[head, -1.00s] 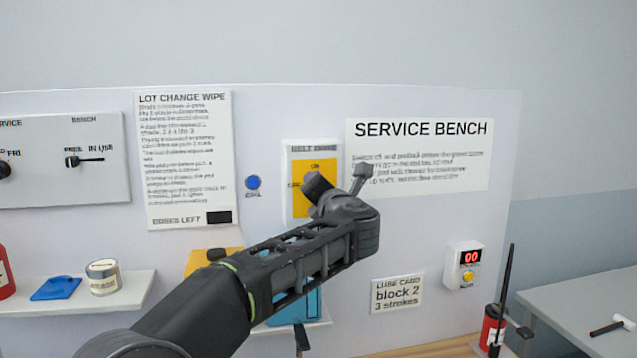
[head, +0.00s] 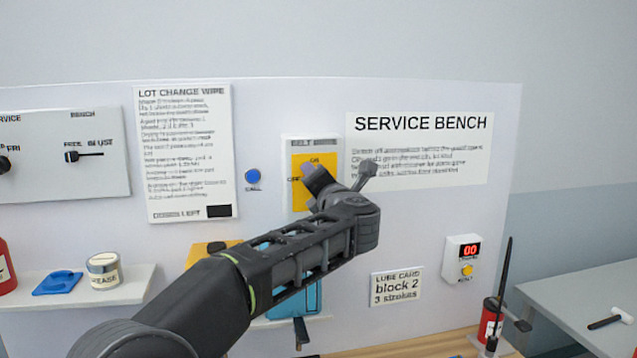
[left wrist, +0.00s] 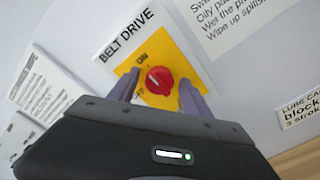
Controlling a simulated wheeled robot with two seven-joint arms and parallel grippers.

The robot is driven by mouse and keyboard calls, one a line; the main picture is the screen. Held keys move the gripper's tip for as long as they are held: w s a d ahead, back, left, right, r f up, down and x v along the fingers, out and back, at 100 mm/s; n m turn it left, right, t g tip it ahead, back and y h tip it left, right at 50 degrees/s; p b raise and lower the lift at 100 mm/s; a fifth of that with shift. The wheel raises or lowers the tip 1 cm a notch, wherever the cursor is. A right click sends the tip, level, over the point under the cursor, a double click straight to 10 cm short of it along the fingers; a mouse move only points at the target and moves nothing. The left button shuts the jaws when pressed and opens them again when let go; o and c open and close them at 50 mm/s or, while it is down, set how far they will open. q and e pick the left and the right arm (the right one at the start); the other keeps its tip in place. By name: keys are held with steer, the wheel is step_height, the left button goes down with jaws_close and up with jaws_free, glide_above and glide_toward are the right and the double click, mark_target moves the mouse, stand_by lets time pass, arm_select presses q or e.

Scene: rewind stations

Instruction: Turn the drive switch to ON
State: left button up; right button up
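The belt drive switch is a white plate with a yellow face (head: 300,172) on the upright panel. In the left wrist view its red round knob (left wrist: 160,80) shows, with ON printed above it and OFF at its lower left. A small pale mark is on the knob; which label it points at I cannot tell for sure. My left gripper (head: 326,180) is in front of the switch. Its two fingers stand open, one on either side of the knob, with visible gaps. In the head view the gripper hides the knob. My right gripper is not in view.
A blue call button (head: 253,176) and the lot change card (head: 186,150) are left of the switch. The service bench sign (head: 420,150) is close on the right. Below are shelves with a grease tin (head: 104,271) and a blue box.

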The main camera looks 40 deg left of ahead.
arm_select(q)
steer(key=b+v, duration=0.2)
steer(key=v, duration=0.5)
steer(key=shift+s+d+b, duration=0.25)
steer(key=shift+d+b, duration=0.1)
steer(key=shift+b, duration=0.05)
stand_by(0.5)
